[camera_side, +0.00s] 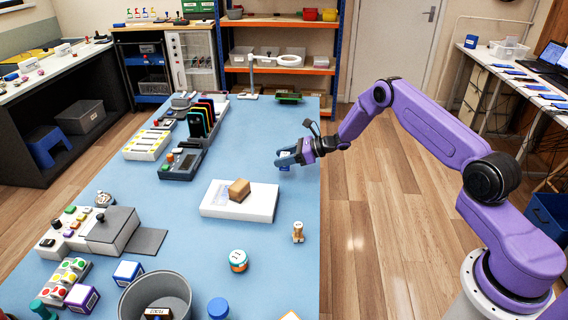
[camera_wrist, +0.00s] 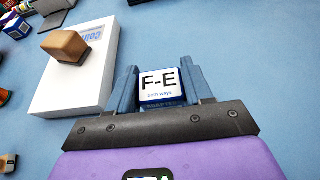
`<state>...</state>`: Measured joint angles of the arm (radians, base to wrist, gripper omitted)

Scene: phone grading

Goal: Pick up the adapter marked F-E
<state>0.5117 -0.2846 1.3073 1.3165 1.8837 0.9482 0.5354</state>
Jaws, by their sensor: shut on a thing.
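The adapter marked F-E (camera_wrist: 160,84) is a small block with a white top and blue lower part, black letters and small blue print. It sits between the two fingers of my gripper (camera_wrist: 163,88) in the wrist view. In the side view my gripper (camera_side: 287,157) is over the right part of the blue table, with the adapter (camera_side: 285,166) showing at its fingertips. The fingers are shut on the adapter. I cannot tell whether it touches the table.
A white scale (camera_side: 263,202) with a brown block (camera_side: 239,190) on it stands nearby. A phone rack (camera_side: 201,118) is behind it. A tan piece (camera_side: 298,232), an orange-and-teal jar (camera_side: 238,261) and a grey bin (camera_side: 180,285) are nearer the front. The table around my gripper is clear.

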